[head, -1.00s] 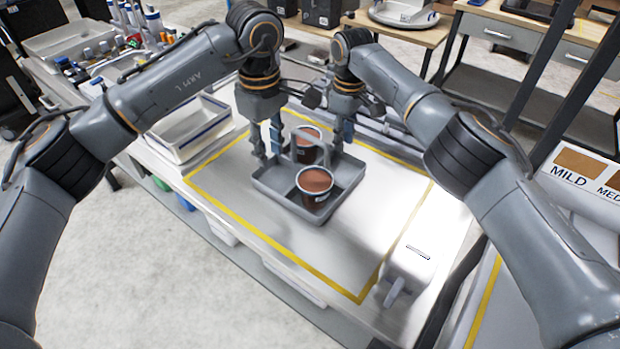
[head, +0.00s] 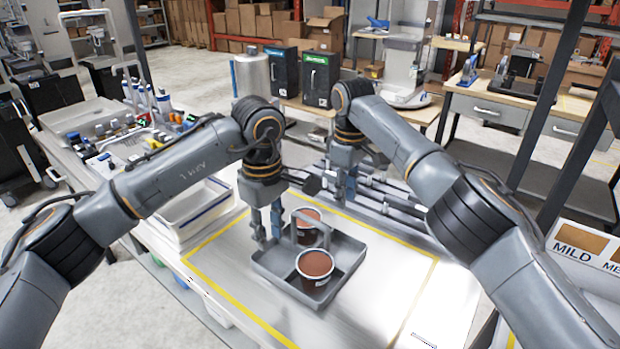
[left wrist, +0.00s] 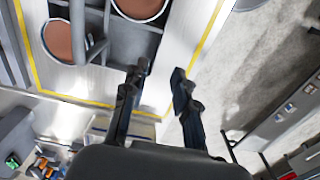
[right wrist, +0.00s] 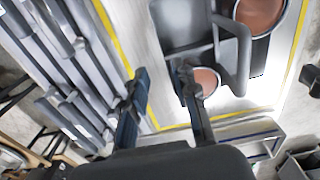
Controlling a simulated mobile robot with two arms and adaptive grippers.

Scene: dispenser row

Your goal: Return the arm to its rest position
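A grey carrier (head: 270,268) with an upright handle sits on the white table, inside the yellow outline. It holds two cups with brown contents, a front cup (head: 315,266) and a back cup (head: 307,222). My left gripper (head: 267,236) is beside the carrier's back left corner. Its fingers (left wrist: 160,72) are apart with nothing between them. My right gripper (head: 345,198) is behind the carrier, toward the back right. Its fingers (right wrist: 160,70) are also apart and look empty. The carrier also shows in the left wrist view (left wrist: 115,48) and the right wrist view (right wrist: 178,20).
A white bin (head: 195,212) stands left of the carrier. Several grey bars (head: 400,203) lie at the table's back right. Bottles and small items (head: 140,125) crowd the left bench. A labelled box (head: 590,250) is at the right. The table front is clear.

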